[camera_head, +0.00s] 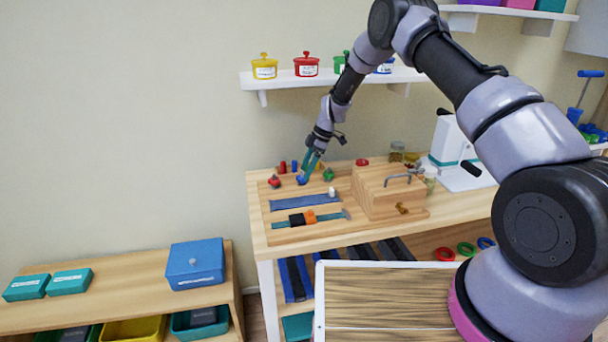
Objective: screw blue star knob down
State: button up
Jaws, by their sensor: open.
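The blue star knob (301,180) is on the wooden board (264,217) at the back left of the table, between a red knob (274,181) and a green knob (328,174). My gripper (308,168) points down over the blue knob with its teal fingers apart. The fingertips are at or just above the knob and partly cover it. I cannot tell whether they touch it. The knob's height on its thread is too small to make out.
A wooden box with a grey handle (380,192) stands right of the knobs. Blue and teal straps (305,202) lie on the board in front. A shelf with coloured pots (306,64) hangs above. A white device (450,140) stands at the back right.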

jog(key=shift+x, duration=1.25)
jog(key=shift+a, duration=0.1)
grip_shut()
jog(key=shift+r, duration=0.1)
jog(key=shift+m, duration=0.4)
